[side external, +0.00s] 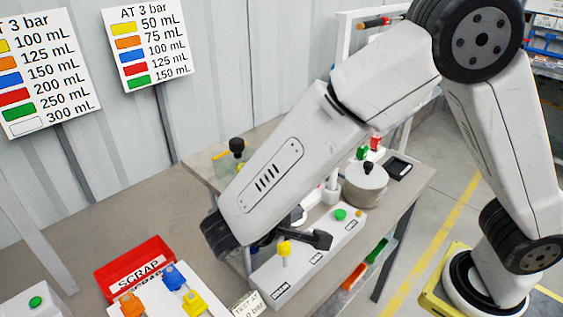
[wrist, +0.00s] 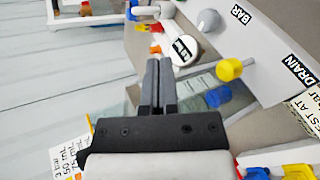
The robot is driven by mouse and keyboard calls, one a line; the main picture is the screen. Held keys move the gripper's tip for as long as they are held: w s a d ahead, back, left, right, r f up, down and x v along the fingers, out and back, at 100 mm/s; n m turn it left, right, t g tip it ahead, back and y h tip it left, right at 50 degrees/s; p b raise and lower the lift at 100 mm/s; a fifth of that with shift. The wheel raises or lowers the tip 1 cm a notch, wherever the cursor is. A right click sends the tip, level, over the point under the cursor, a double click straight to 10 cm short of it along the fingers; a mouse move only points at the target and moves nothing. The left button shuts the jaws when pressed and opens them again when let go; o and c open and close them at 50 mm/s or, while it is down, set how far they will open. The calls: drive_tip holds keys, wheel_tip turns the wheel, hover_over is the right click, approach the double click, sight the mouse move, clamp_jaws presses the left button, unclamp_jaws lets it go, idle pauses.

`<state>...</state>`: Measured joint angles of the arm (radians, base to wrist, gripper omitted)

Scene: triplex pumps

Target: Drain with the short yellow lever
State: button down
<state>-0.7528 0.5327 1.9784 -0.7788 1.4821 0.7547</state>
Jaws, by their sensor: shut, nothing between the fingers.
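A short yellow-topped lever (side external: 285,248) stands upright on the sloped grey control panel (side external: 262,279). In the wrist view its round yellow top (wrist: 229,69) is to the right of my fingers, near the DRAIN label (wrist: 293,70). My gripper (wrist: 157,62) is shut and empty, with its two dark fingers together. The fingers are apart from the yellow lever.
A green button (side external: 341,214) is farther along the panel. A metal pot (side external: 366,184) stands behind it. A red SCRAP tray (side external: 135,268) and a white board with orange, blue and yellow pieces (side external: 193,301) are at front left. A round gauge (wrist: 182,49) lies beyond my fingers.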

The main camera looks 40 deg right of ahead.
drive_tip(key=a+n+t+h, duration=0.1)
drive_tip(key=a+t+h, duration=0.3)
drive_tip(key=a+t, duration=0.5)
drive_tip(key=g, duration=0.2)
approach(282, 251)
drive_tip(key=w, duration=0.3)
drive_tip(key=shift+s+a, duration=0.2)
drive_tip(key=shift+a, duration=0.2)
drive_tip(key=shift+x, duration=4.95)
drive_tip(key=shift+f, duration=0.2)
drive_tip(key=shift+s+r, duration=0.15)
drive_tip(key=shift+s, duration=0.6)
drive_tip(key=shift+s+r, duration=0.1)
drive_tip(key=shift+s, duration=0.65)
drive_tip(key=shift+a, duration=0.15)
